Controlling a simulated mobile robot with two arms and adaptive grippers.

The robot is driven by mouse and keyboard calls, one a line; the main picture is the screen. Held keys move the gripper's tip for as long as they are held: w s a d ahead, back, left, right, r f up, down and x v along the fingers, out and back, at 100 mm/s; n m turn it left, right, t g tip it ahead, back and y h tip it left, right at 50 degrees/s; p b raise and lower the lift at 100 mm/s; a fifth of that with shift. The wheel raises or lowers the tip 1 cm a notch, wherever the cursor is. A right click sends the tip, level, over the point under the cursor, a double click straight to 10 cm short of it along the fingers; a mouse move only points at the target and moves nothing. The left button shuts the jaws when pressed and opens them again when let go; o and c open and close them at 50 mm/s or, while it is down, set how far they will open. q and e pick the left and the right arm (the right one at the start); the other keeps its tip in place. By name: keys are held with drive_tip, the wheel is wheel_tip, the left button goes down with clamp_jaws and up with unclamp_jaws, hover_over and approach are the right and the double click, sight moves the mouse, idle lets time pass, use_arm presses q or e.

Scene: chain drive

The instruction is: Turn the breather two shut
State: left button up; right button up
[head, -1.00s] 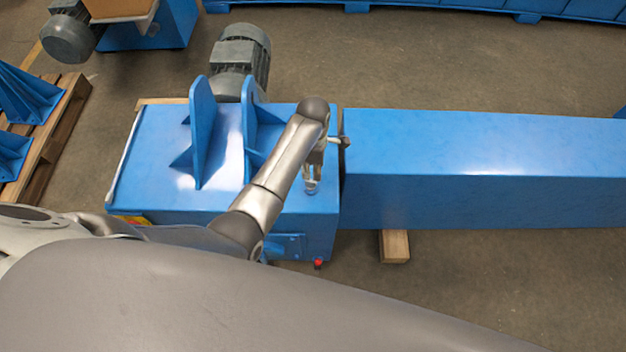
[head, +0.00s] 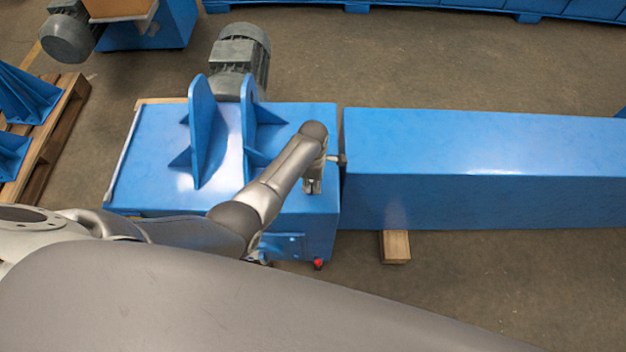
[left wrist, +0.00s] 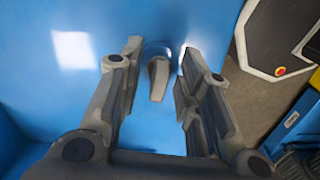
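In the left wrist view, a small grey lever-like part (left wrist: 158,78), which I take to be the breather, sticks up from the blue surface. It stands between the two fingers of my left gripper (left wrist: 160,58), with a gap on both sides. The gripper is open and holds nothing. In the head view my left gripper (head: 314,186) points down at the right front part of the blue housing (head: 160,185). The breather cannot be made out there, as the wrist and fingers cover that spot. No label shows which breather it is. My right gripper is out of view.
Two upright blue brackets (head: 203,130) stand on the housing left of my arm, with a grey motor (head: 240,60) behind. A long blue beam (head: 480,150) lies close to the right. A red knob (head: 318,264) sits low at the housing's front.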

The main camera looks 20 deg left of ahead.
use_arm(q)
clamp_jaws()
